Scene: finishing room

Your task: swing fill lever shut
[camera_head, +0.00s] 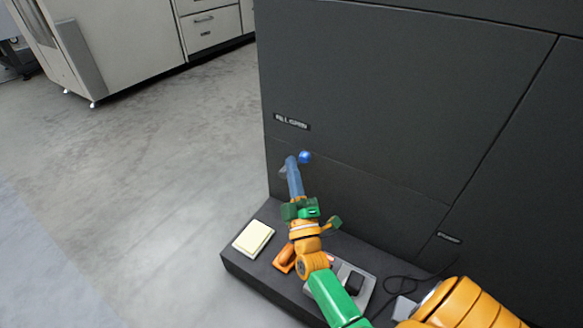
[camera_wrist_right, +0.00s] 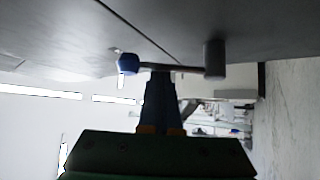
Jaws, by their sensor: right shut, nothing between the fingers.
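The fill lever's blue ball knob (camera_head: 305,157) stands out from the dark cabinet face, below a small label plate (camera_head: 291,122). In the right wrist view the lever runs roughly level, from the blue knob (camera_wrist_right: 128,63) at left along a thin bar (camera_wrist_right: 188,70) to a dark round hub (camera_wrist_right: 214,60) at right. My right gripper (camera_head: 291,160) is shut and empty, its fingertips beside the knob. In the wrist view its fingers (camera_wrist_right: 158,80) reach the bar between knob and hub; I cannot tell whether they touch it. My left gripper is out of view.
A dark ledge (camera_head: 232,262) juts out below the lever. It carries a cream notepad (camera_head: 253,238), an orange object (camera_head: 284,258), a grey tray (camera_head: 368,290) with a black item, and a cable (camera_head: 400,278). Open grey floor (camera_head: 150,170) lies to the left.

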